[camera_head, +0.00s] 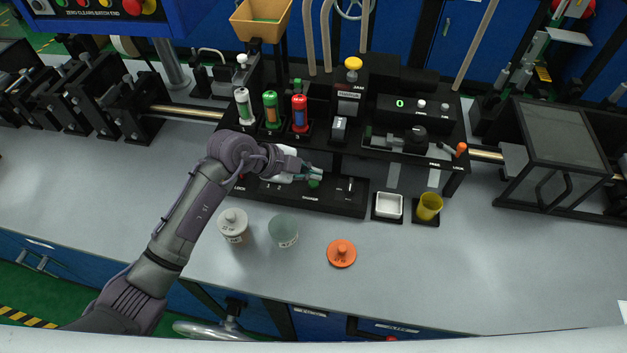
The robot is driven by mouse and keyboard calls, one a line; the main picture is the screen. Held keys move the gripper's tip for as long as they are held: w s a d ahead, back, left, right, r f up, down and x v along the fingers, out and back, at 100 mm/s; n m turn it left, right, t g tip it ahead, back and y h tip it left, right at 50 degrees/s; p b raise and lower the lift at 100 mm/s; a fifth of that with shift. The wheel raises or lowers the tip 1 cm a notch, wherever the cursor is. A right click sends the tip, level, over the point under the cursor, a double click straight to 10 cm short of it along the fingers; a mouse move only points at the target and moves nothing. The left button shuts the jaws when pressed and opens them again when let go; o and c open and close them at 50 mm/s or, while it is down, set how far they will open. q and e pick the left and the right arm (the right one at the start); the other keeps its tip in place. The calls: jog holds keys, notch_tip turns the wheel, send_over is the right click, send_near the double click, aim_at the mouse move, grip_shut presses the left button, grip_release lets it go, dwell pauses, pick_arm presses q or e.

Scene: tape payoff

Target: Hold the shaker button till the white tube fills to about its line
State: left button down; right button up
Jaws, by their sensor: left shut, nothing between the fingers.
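The white tube (243,106) stands upright at position 1 on the black machine, left of a green tube (271,108) and a red tube (300,112). Its fill level and line are too small to read. My left gripper (317,174) is shut and empty over the front black panel (335,203), below the red tube. A green button-like spot (314,183) shows right at its fingertips; I cannot tell whether they touch it. The panel's lettering is too small to read surely, and my arm hides its left part. My right gripper is not in view.
On the grey bench stand a lidded grey jar (233,224), a pale green cup (284,231) and an orange knobbed disc (341,253). A white dish (388,205) and a yellow cup (429,206) sit right of the panel. The bench's front right is clear.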

aim_at(311, 183)
pick_arm(q)
jog(key=shift+f, duration=0.1)
jog(key=shift+f, duration=0.3)
jog(key=shift+f, duration=0.5)
dwell(0.5)
jog(key=shift+r, duration=0.1)
dwell(1.8)
jog(key=shift+r+p, duration=0.85)
jog(key=shift+p, duration=0.35)
notch_tip(311, 183, up, 5)
jog(key=p, duration=0.5)
jog(key=shift+p, duration=0.35)
